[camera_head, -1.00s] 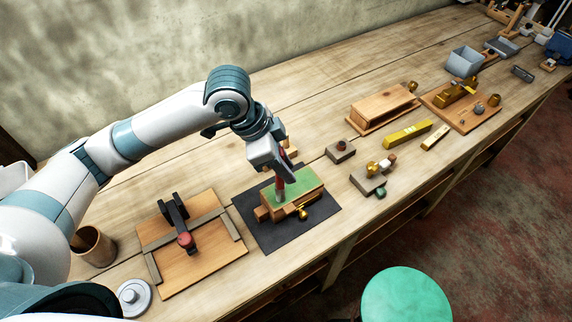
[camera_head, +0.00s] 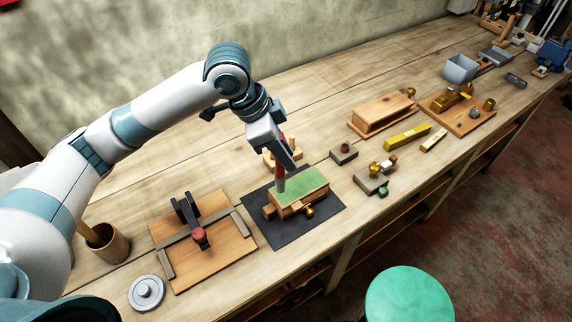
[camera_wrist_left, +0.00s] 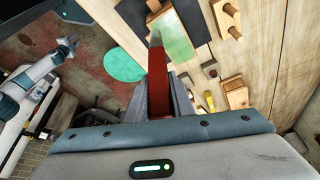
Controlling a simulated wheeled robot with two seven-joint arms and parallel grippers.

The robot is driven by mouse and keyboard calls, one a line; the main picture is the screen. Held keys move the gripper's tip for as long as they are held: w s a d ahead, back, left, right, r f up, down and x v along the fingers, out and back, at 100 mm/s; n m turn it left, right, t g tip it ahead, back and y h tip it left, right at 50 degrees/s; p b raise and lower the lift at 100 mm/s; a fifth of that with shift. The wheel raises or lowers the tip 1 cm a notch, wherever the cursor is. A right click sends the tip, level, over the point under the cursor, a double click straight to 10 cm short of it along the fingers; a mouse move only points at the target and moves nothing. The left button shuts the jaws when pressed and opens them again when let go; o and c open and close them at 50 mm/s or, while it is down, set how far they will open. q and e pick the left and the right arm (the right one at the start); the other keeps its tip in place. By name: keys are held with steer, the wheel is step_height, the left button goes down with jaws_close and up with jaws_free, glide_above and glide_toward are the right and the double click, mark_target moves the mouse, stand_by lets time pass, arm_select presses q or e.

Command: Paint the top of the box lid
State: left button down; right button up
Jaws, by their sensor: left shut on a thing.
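The box (camera_head: 290,208) sits on a dark mat (camera_head: 262,232), with a brass catch on its front side. Its lid top (camera_head: 308,183) looks green over most of what shows; the lid also shows in the left wrist view (camera_wrist_left: 176,42). My left gripper (camera_head: 287,158) is shut on a red-handled brush (camera_head: 281,172), held steeply over the lid. The brush tip is at the lid's left end, by the back edge; I cannot tell whether it touches. The brush also shows in the left wrist view (camera_wrist_left: 157,75). My right gripper (camera_wrist_left: 68,45) shows small there, its jaws unclear.
Left of the mat lies a wooden board (camera_head: 215,262) with a red-knobbed clamp. A wooden cup (camera_head: 107,245) and a grey round lid (camera_head: 146,293) stand further left. A pegged wooden block (camera_head: 270,158) is close behind the box. Blocks and tools lie to the right.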

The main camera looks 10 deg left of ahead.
arm_select(q)
step_height(320, 180, up, 2)
steer(key=shift+s+a+r, duration=0.1)
steer(key=shift+r, duration=0.1)
arm_select(e)
steer(key=shift+s+a, duration=0.75)
steer(key=shift+s, duration=0.05)
steer(key=shift+d, duration=0.2)
